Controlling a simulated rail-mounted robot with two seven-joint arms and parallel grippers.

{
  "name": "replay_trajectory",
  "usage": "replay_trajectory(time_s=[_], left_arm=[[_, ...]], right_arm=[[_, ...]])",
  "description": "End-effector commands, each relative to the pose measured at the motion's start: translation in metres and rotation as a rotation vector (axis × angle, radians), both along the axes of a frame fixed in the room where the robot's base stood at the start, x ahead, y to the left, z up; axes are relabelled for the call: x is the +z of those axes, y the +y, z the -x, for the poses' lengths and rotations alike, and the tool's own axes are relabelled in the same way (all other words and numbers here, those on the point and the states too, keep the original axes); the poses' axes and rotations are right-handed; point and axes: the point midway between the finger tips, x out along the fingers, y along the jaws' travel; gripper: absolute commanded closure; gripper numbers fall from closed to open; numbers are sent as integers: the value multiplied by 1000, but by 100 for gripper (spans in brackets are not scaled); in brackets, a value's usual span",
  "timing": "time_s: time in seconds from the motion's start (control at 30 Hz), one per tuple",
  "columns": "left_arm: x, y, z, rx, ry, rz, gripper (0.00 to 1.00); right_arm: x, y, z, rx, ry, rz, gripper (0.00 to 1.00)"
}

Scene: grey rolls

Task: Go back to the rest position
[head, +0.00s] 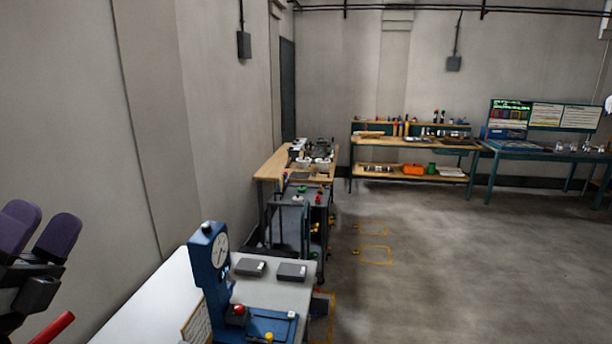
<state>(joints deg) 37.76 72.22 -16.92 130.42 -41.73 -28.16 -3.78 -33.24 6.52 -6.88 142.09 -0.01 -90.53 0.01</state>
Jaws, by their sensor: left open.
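My left gripper (42,232) is at the left edge in the head view, with dark purple fingers pointing up and apart. It is open, and nothing shows between the fingers. It is left of the white-topped table (150,302) and appears clear of it. My right gripper is out of view. Two dark grey blocks, a left one (250,267) and a right one (292,272), lie apart on the table.
A blue press with a round dial (220,252) stands on the table near the gripper's side. Wooden benches (418,144) stand farther back. The wall is close on the left; open floor lies right.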

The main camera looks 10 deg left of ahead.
Motion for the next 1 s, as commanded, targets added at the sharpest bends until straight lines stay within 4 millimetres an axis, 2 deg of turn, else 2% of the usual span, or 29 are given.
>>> replay_trajectory(time_s=[0.07, 0.17, 0.27, 0.3, 0.37, 0.4, 0.47, 0.5, 0.57, 0.6, 0.7, 0.8, 0.9, 1.0], left_arm=[[-6, 18, -5, 26, 35, 223, 30], [-33, 41, -15, 77, 123, 508, 30], [-86, 57, -25, 147, 270, 793, 30], [-116, 59, -28, 182, 348, 903, 30], [-161, 58, -30, 233, 472, 1044, 30], [-190, 53, -29, 263, 554, 1121, 30], [-233, 44, -24, 303, 680, 1217, 30], [-262, 35, -19, 326, 764, 1272, 30], [-302, 19, -10, 345, 889, 1345, 30], [-328, 6, -2, 348, 971, 1389, 30], [-387, -29, 23, 330, 1158, 1499, 30], [-442, -59, 59, 350, 1305, 1620, 30], [-486, -81, 97, 402, 1412, 1728, 30], [-519, -97, 131, 463, 1494, 1812, 30]], right_arm=[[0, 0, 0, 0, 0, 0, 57], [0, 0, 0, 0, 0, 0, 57], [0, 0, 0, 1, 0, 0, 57], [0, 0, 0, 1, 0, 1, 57], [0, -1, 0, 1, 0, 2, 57], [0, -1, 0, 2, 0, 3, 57], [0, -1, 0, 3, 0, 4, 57], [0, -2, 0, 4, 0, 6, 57], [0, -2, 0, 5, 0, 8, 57], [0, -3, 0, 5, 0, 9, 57], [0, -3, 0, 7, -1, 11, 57], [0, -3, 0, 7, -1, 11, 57], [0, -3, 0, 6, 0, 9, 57], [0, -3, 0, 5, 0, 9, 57]])
